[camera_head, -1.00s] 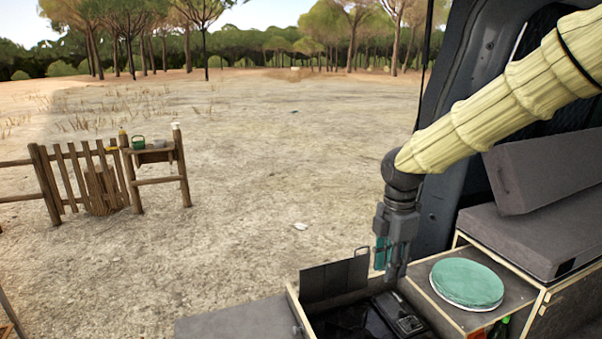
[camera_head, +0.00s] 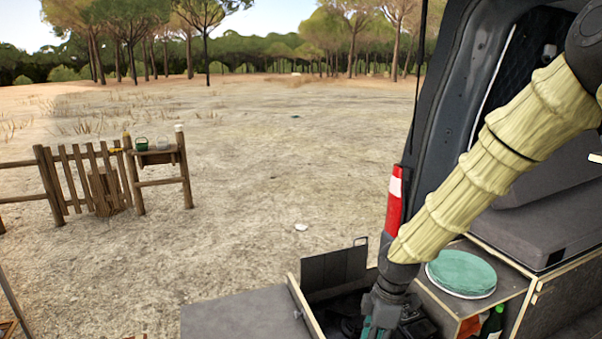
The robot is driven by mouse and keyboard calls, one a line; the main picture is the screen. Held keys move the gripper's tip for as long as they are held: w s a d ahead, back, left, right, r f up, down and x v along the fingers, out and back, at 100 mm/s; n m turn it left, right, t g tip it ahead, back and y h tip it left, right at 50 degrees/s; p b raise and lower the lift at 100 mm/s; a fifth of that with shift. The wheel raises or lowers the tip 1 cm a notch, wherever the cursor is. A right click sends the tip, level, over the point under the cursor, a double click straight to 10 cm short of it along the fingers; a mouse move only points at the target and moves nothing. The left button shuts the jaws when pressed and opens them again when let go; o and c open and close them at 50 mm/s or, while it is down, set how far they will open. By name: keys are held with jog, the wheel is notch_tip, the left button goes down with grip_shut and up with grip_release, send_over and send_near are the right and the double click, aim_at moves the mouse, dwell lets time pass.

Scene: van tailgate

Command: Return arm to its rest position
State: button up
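My arm (camera_head: 470,190), in a ribbed cream sleeve, reaches down from the upper right in front of the van's open rear. My gripper (camera_head: 372,330) points down at the bottom edge of the head view, over the open box at the tailgate. Its teal finger parts show, but the tips are cut off by the frame edge. I cannot tell whether it is open, shut or holding anything.
The open box (camera_head: 292,293) has a raised dark flap (camera_head: 333,265). A round green-topped lid (camera_head: 461,272) sits on the cabinet to the right, below grey cushions (camera_head: 550,228). A green bottle (camera_head: 491,324) stands lower right. A wooden fence (camera_head: 85,175) stands far left on open ground.

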jog(key=s+f+m+b, duration=0.1)
jog(key=s+f+m, duration=0.3)
jog(key=f, duration=1.1)
jog(key=s+d+f+m+b, duration=0.2)
jog(key=s+f+m, duration=0.4)
jog(key=s+f, duration=0.4)
jog(key=s+d+f+m+h+b, duration=0.1)
jog(key=s+d+f+m+b, duration=0.1)
jog(key=s+f+m, duration=0.4)
jog(key=s+d+f, duration=0.1)
jog(key=s+f, duration=0.4)
jog(key=s, duration=0.5)
jog(key=shift+s+d+f+m+h+b, duration=0.2)
jog(key=shift+s+d+m+h+b, duration=0.1)
jog(key=shift+s+d+m, duration=0.1)
